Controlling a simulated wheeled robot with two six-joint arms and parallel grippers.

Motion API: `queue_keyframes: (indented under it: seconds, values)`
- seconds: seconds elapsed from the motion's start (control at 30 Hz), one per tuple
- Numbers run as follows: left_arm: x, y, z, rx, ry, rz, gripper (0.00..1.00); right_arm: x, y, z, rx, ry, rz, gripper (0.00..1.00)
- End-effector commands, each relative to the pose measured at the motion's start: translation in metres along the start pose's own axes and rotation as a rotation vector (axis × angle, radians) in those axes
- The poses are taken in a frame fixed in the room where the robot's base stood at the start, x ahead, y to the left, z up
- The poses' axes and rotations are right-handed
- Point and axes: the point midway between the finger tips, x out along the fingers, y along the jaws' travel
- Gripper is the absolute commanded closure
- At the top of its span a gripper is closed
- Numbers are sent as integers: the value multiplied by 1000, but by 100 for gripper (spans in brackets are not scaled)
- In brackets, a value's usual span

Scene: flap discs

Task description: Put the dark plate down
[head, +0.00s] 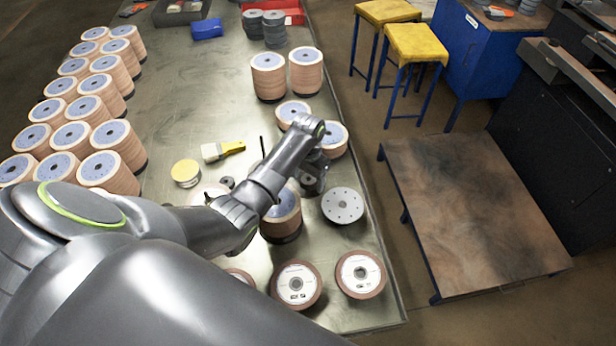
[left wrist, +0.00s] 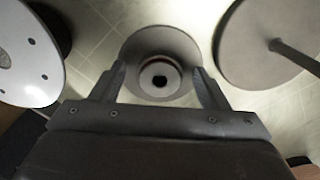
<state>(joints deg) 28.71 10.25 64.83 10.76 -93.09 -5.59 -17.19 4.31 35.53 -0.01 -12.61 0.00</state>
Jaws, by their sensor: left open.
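My left gripper (head: 314,180) is over the right part of the metal table, beside a pale round plate with small holes (head: 342,205). In the left wrist view my left gripper (left wrist: 160,80) is open, one finger on each side of a grey round piece with a dark centre hole (left wrist: 160,38). This grey piece may be the dark plate; I cannot tell if the fingers touch it. The holed pale plate (left wrist: 28,55) shows at the left there. A grey-brown disc with a thin rod (left wrist: 258,45) is at the right. My right gripper is not in view.
Stacks of flap discs (head: 112,140) fill the table's left side. More stacks (head: 268,75) stand behind my gripper, and one (head: 283,215) is close beside it. Two white-faced discs (head: 297,283) lie near the front. The table's right edge is close.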

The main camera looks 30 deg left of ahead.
Motion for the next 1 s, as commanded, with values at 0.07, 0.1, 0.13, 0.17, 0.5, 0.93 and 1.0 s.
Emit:
queue_keyframes:
  seconds: [0.07, 0.1, 0.13, 0.17, 0.5, 0.93, 1.0]
  values:
    - [0, 0, 0, 0, 0, 0, 32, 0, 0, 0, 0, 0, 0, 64]
    - [-1, 0, 0, 0, 0, 0, 32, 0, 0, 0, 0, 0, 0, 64]
    - [-2, 0, 0, 0, 0, 0, 32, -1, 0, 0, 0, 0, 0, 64]
    - [-3, 0, 0, 0, 0, 0, 32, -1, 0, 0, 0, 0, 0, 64]
    - [-50, 0, -1, 1, 6, -1, 32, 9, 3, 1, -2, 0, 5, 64]
    - [-121, 0, 0, -1, 0, 1, 32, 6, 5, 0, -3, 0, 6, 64]
    - [-123, 0, 0, -1, -1, 1, 32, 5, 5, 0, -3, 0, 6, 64]
